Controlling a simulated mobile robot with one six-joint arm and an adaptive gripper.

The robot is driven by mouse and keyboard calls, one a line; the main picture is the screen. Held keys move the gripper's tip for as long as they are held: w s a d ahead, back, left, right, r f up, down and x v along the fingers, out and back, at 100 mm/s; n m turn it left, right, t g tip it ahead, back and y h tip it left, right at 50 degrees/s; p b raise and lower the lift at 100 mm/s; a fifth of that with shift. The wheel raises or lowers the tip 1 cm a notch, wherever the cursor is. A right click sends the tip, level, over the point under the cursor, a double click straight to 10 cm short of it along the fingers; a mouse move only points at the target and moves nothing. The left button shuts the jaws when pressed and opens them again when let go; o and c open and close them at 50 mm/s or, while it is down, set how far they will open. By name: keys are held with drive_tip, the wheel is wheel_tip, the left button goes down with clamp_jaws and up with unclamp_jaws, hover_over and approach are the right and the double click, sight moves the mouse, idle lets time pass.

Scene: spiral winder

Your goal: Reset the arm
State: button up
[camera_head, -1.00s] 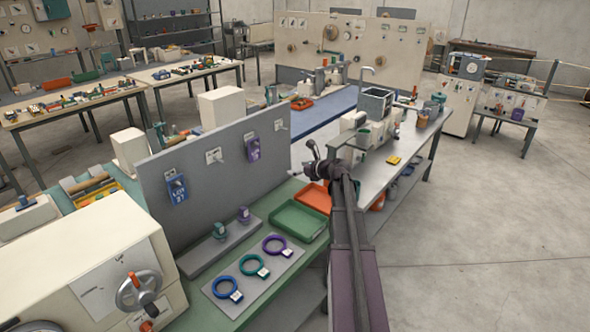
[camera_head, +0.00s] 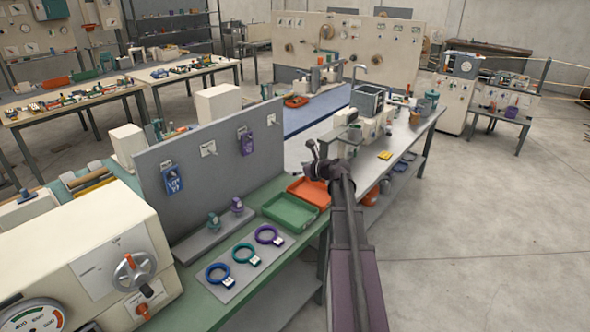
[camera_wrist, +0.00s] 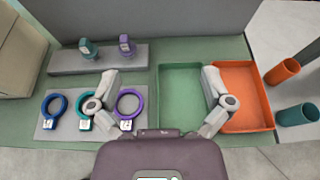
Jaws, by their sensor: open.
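My gripper (camera_wrist: 158,107) is open and empty. In the wrist view its two fingers are spread wide above the green bench, one over the ring mat and one near the trays. In the head view my gripper (camera_head: 318,160) is held out above the bench near the orange tray, seen from behind along my arm. Nothing is between the fingers.
A grey mat (camera_head: 232,285) holds blue, teal and purple rings. Behind it, a grey shelf carries teal and purple pieces under an upright panel (camera_head: 215,150). Green tray (camera_head: 291,226) and orange tray (camera_head: 313,189) lie side by side. A winding machine stands left; open floor right.

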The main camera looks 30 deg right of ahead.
idle(0.4)
drive_tip(key=s+a+f+n+g, duration=0.3)
drive_tip(key=a+n, duration=0.3)
drive_tip(key=a, duration=0.2)
drive_tip(key=s+a+f+n+g, duration=0.25)
drive_tip(key=a+n, duration=0.25)
drive_tip(key=a, duration=0.3)
drive_tip(key=s+a+f+n+g, duration=0.2)
drive_tip(key=s+a+f+n, duration=0.15)
drive_tip(key=a+n, duration=0.35)
drive_tip(key=s+a+f+n+g+h, duration=0.1)
drive_tip(key=s+a+n+g+h, duration=0.1)
drive_tip(key=s+a+n, duration=0.3)
drive_tip(key=s+a+f+n+g+h, duration=0.2)
drive_tip(key=s+a+n, duration=0.4)
drive_tip(key=s+n, duration=0.3)
drive_tip(key=shift+s+g+h, duration=0.4)
drive_tip(key=shift+s+g, duration=0.45)
drive_tip(key=shift+s, duration=0.05)
drive_tip(key=shift+f, duration=0.1)
